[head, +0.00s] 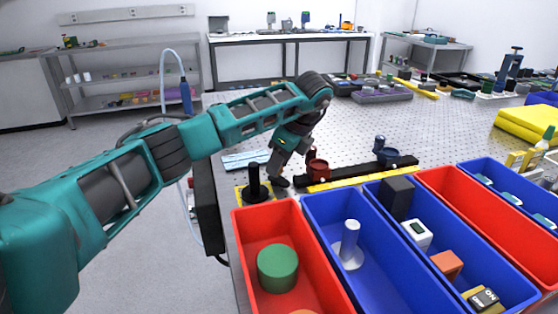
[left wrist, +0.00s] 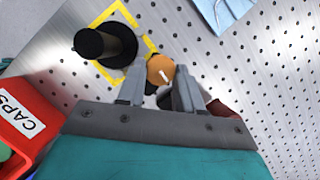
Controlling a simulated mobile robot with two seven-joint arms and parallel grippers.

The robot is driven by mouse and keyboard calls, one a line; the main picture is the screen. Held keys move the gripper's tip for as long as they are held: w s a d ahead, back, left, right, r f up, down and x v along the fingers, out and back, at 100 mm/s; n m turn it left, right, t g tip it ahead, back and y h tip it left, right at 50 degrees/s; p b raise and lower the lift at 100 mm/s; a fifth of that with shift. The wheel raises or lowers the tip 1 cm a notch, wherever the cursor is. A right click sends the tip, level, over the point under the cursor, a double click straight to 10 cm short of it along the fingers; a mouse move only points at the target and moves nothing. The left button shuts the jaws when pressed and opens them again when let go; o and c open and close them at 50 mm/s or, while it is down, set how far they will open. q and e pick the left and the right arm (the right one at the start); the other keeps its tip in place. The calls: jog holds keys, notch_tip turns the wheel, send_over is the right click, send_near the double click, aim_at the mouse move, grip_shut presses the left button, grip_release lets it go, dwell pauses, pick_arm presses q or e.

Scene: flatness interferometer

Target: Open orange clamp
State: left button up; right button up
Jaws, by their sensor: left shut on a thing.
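The orange clamp shows as a round orange knob (left wrist: 160,69) with a pale mark, between my fingertips in the left wrist view. My left gripper (left wrist: 161,88) is shut on it, one grey finger on each side. In the head view my left gripper (head: 279,176) points down at the left end of the black rail (head: 375,170), and the orange knob is hidden behind it. What lies under the knob is mostly hidden. My right gripper is in neither view.
A black post (head: 254,187) stands on a yellow-marked square close left of my gripper. A dark red holder (head: 317,169) and a blue holder (head: 387,154) are close right. Red bins (head: 240,222) and blue bins (head: 312,205) line the front.

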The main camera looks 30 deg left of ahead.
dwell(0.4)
pick_arm(q)
jog(key=o, duration=1)
jog(key=shift+o, duration=0.2)
jog(key=shift+r, duration=0.1)
jog(key=p+v, duration=0.2)
jog(key=v, duration=1)
jog(key=shift+d+r+p, duration=0.2)
jog(key=shift+r+p, duration=0.15)
